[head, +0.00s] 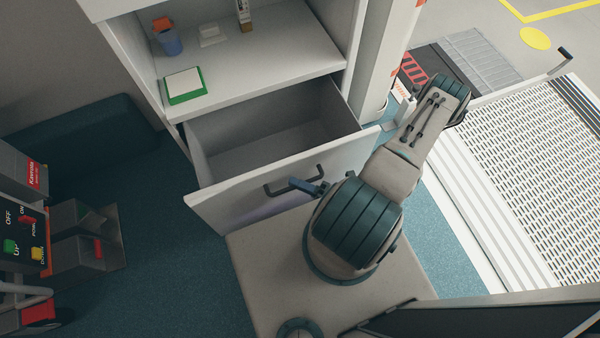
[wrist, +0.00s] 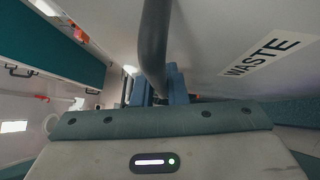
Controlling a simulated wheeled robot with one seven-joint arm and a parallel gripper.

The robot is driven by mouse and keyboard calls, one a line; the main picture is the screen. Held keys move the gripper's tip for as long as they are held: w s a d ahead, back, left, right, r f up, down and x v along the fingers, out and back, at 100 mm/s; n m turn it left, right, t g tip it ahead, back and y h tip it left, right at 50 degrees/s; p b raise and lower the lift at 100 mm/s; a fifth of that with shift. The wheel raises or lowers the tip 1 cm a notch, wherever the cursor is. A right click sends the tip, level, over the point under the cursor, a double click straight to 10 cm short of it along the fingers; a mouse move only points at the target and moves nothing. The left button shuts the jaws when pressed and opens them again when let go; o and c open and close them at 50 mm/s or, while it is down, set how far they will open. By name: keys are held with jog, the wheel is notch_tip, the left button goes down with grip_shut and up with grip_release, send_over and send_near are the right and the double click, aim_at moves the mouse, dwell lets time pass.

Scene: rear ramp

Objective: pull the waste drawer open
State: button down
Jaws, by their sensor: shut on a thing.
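The waste drawer (head: 270,190) stands pulled out from the white cabinet in the head view, and its empty grey inside shows. Its front carries a dark bar handle (head: 284,188). My gripper (head: 312,186) is at the right part of this handle, with a blue finger showing there. In the wrist view the handle (wrist: 155,45) runs down between the blue fingers of my gripper (wrist: 158,88), which is shut on it. The label "WASTE" (wrist: 268,57) shows on the drawer front in the wrist view. My arm hides the lower right of the drawer front in the head view.
A shelf (head: 250,65) above the drawer holds a blue cup (head: 171,42), a green-edged pad (head: 185,86) and a small bottle (head: 244,16). A control box (head: 22,225) stands at the left. Blue floor (head: 165,225) is clear left of the drawer. A ramp (head: 530,170) lies at the right.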

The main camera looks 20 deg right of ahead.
jog(key=shift+s+a, duration=0.15)
jog(key=shift+a, duration=0.1)
jog(key=c, duration=1.7)
grip_release()
jog(key=shift+d, duration=0.1)
jog(key=p+v, duration=0.1)
jog(key=v, duration=1.2)
jog(key=shift+s+d+p, duration=0.2)
jog(key=shift+d+p, duration=0.1)
jog(key=shift+p, duration=0.05)
